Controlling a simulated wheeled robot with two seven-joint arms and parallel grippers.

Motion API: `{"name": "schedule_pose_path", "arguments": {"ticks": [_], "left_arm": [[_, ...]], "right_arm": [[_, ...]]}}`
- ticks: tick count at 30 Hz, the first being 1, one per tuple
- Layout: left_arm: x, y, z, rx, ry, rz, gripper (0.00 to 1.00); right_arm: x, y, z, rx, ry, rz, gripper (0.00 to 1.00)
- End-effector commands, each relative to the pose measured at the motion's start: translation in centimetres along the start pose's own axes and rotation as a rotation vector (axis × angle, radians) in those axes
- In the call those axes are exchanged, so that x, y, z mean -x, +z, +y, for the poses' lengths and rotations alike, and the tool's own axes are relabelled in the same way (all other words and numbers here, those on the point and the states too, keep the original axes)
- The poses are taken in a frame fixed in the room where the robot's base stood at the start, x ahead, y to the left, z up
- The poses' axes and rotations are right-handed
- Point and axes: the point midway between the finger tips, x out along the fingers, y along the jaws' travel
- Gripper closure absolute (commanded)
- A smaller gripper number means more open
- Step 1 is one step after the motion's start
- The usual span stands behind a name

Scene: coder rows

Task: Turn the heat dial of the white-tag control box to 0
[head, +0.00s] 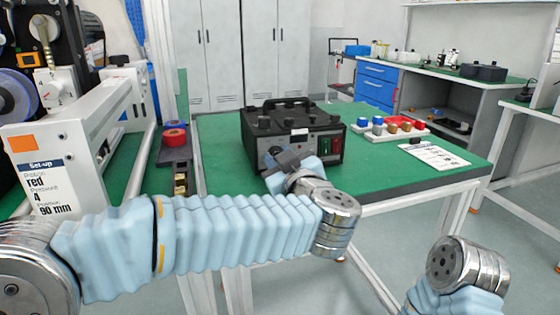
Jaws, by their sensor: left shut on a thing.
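The black control box (300,122) stands on the green-topped table, with a carry handle and several dark knobs on top. A small white tag (299,132) shows on its upper front. A red switch and a green switch sit at the right of its front face. My left gripper (276,156) is at the left part of that front face, shut on a small part there, seemingly the heat dial. The dial and its marks are hidden behind the gripper, so I cannot read its setting. My right arm shows at the lower right, but its gripper is out of view.
A white machine (75,150) stands at left. The table's right front (400,178) is clear.

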Motion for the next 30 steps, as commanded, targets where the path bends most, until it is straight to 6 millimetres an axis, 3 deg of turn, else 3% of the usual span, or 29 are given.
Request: {"name": "schedule_pose_path", "arguments": {"ticks": [13, 14, 18, 30], "left_arm": [[0.03, 0.11, -0.02, 0.013, -0.001, -0.003, 1.00], [0.03, 0.11, -0.03, 0.013, -0.001, -0.003, 0.68], [0.02, 0.09, -0.02, 0.013, -0.001, -0.003, 0.46], [0.82, 0.03, 0.05, 0.013, 0.001, -0.001, 0.44]], "right_arm": [[-0.04, -0.02, 0.03, 0.000, 0.000, 0.001, 0.55], [-0.04, -0.02, 0.03, 0.000, 0.000, 0.000, 0.55], [-0.04, -0.02, 0.03, 0.000, 0.000, 0.000, 0.55], [-0.11, -0.02, 0.06, 0.000, 0.000, 0.001, 0.55]]}}
